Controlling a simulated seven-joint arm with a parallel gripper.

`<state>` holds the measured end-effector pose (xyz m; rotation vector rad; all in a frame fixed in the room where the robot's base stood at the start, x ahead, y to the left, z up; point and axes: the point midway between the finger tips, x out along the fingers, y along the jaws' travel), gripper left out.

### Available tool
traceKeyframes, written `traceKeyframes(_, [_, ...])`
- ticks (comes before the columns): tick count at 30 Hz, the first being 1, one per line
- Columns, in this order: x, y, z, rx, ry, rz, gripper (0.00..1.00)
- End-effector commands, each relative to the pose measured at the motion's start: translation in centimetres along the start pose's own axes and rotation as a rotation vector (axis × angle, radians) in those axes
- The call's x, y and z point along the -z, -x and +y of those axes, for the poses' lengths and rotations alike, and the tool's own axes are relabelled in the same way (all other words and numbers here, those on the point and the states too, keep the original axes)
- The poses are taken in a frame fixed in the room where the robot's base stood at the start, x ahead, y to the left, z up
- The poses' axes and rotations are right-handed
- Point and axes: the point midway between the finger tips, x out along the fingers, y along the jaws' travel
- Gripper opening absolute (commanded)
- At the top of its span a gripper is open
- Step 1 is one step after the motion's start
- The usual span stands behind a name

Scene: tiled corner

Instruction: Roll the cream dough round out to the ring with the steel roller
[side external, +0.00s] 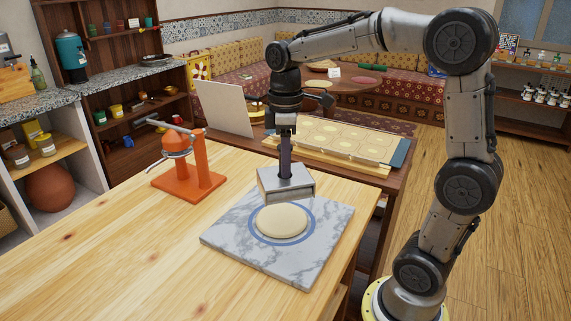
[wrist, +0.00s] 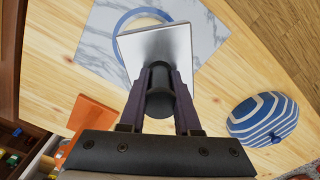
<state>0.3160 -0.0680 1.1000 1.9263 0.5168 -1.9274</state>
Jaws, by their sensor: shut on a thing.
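The cream dough round (side external: 282,221) lies on a grey-veined marble slab (side external: 320,254), inside the blue ring (side external: 257,235). A band of marble shows between the dough and the ring at the front. My gripper (side external: 285,166) is shut on the dark handle of the steel roller (side external: 287,184) and holds it upright at the back of the dough. I cannot tell whether the roller touches the dough. In the wrist view, my gripper (wrist: 161,76) grips the handle, and the roller's steel top (wrist: 157,47) covers part of the blue ring (wrist: 120,23).
An orange press (side external: 200,172) with a metal handle stands left of the slab. A blue-and-white striped round thing (wrist: 263,119) lies right in the wrist view. Behind is a patterned board (side external: 335,139) on a side table. The wooden tabletop (side external: 150,250) front left is clear.

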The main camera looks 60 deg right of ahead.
Motion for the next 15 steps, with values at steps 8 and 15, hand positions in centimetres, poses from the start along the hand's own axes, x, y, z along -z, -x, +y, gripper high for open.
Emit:
traceKeyframes(8, [0.04, 0.10, 0.04, -0.003, 0.000, 0.003, 0.00])
traceKeyframes(15, [0.22, 0.06, 0.61, -0.002, -0.002, 0.002, 0.00])
